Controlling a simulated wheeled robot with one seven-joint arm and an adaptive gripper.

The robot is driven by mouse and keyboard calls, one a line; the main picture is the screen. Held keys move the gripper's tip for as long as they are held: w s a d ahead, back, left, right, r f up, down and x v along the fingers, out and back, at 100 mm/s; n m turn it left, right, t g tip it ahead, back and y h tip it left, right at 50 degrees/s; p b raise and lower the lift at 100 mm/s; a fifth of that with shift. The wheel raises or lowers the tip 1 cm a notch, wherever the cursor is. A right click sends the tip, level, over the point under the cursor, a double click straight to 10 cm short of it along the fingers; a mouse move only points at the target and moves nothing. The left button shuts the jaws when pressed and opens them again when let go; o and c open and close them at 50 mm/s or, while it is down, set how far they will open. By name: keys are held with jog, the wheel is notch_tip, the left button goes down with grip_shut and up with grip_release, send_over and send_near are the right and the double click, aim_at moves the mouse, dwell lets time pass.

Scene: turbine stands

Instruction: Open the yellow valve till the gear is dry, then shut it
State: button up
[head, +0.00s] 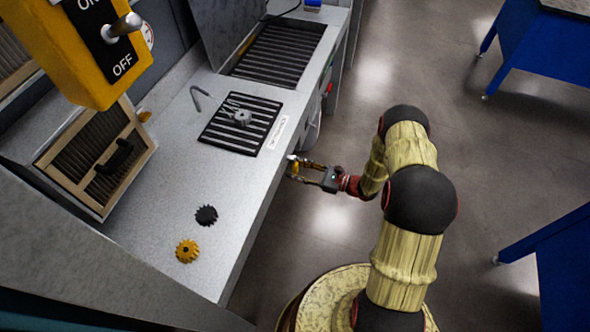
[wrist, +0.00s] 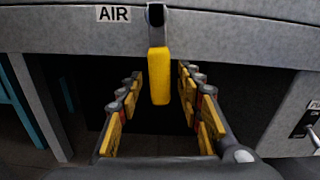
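The yellow valve is a lever handle (wrist: 159,75) hanging straight down from a grey pivot under the bench edge, beside an AIR label (wrist: 114,14) in the wrist view. My gripper (wrist: 160,88) is open, with its yellow-padded fingers on either side of the lever and gaps visible on both sides. In the head view my gripper (head: 299,170) is at the bench's front edge, where the lever is hard to make out. A grey gear (head: 242,117) sits on a black slatted grate (head: 215,134), near a bent metal nozzle (head: 197,99). Whether the gear is wet is too small to tell.
A black gear (head: 206,215) and an orange gear (head: 186,251) lie on the bench top (head: 165,185). A yellow ON/OFF switch box (head: 75,50) and a framed filter (head: 97,157) stand at left. Blue tables (head: 530,45) are at right; the floor between is clear.

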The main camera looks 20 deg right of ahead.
jog(key=shift+a, duration=0.1)
jog(key=shift+c, duration=1)
jog(key=c, duration=0.7)
grip_shut()
